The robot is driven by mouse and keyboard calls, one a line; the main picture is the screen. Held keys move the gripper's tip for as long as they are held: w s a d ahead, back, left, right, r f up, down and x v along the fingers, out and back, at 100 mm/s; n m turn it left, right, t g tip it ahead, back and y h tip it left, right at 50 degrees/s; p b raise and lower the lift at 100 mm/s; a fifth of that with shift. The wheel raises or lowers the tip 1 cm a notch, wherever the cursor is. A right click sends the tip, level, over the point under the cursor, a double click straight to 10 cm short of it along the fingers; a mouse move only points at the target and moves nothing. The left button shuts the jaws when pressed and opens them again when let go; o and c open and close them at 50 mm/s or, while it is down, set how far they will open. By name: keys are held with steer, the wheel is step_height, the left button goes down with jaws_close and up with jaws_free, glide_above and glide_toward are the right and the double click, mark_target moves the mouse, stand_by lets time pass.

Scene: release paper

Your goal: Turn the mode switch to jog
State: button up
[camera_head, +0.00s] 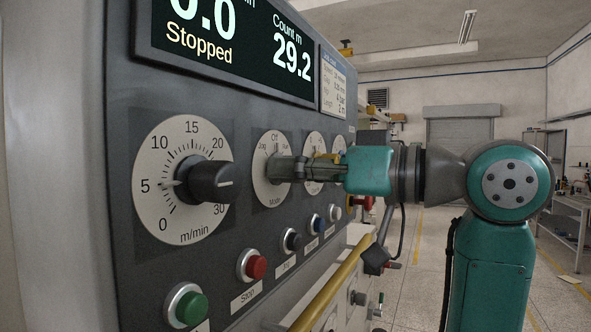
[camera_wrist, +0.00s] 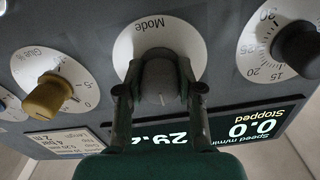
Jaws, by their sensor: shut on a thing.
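The mode switch is a grey knob (camera_wrist: 160,75) on a round white plate (camera_head: 266,187) marked Jog, Off, a third mark and Mode. My gripper (camera_head: 283,169) reaches in from the right, level with the knob. In the wrist view my gripper (camera_wrist: 158,88) has one finger on each side of the knob and is shut on it. The wrist view is upside down, with Mode at the top. The knob's light line points down there, away from Mode, towards the Off side. The position marks are hidden behind my gripper in that view.
A large speed dial (camera_head: 212,181) is to the left. A yellow knob (camera_wrist: 48,98) is the neighbour on the other side. Green (camera_head: 188,307), red (camera_head: 256,267) and dark buttons run below. The display (camera_head: 236,45) reads Stopped. A yellow rail (camera_head: 332,287) crosses lower down.

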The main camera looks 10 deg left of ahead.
steer(key=shift+n, duration=0.3)
steer(key=n, duration=0.3)
steer(key=shift+n, duration=2.5)
steer(key=o, duration=1.2)
steer(key=v, duration=1.2)
